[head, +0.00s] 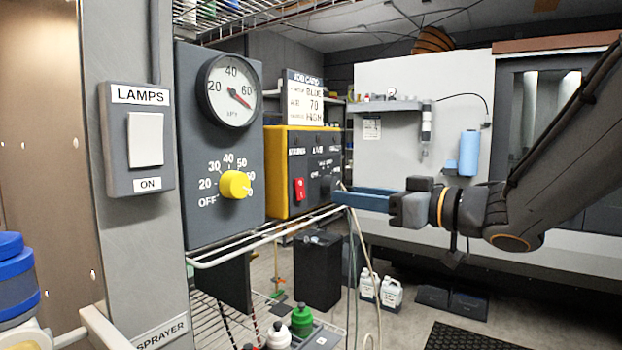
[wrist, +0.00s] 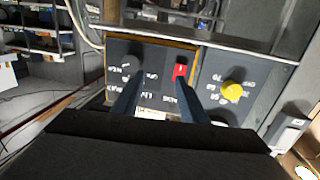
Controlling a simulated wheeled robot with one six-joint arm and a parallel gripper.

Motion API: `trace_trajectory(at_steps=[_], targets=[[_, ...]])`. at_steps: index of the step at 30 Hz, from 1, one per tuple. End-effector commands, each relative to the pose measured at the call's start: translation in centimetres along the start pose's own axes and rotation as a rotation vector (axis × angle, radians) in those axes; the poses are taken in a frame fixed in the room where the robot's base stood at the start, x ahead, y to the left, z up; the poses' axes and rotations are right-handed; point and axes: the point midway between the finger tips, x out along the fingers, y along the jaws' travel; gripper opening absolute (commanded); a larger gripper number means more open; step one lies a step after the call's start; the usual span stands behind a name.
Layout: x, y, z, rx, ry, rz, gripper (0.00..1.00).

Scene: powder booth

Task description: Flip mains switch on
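The red rocker switch (head: 299,190) is on the front of a yellow-edged control box (head: 278,148), left of its dark knob panel. Its label is too small to read surely. The wrist view shows the red switch (wrist: 180,72) with a pale mark on it; which way it is tipped I cannot tell. My gripper (head: 342,194) is at the right of the box, with blue fingers pointing left at it. In the wrist view my gripper (wrist: 158,88) has its two fingers apart with nothing between them. The right fingertip appears just below the red switch; contact cannot be told.
A grey panel with a yellow knob (head: 235,184) and a round gauge (head: 230,92) stands left of the box. A LAMPS switch (head: 146,138) is further left. A wire shelf (head: 265,236) runs below. Hoses hang beside my gripper.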

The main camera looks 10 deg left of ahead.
Motion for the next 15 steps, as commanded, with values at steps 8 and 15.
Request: trace_trajectory(at_steps=[8,15], targets=[[1.0,-3.4,-1.9,0.003,0.029,-0.137,0.39],[4.6,-3.9,-2.0,0.004,0.028,-0.136,0.39]])
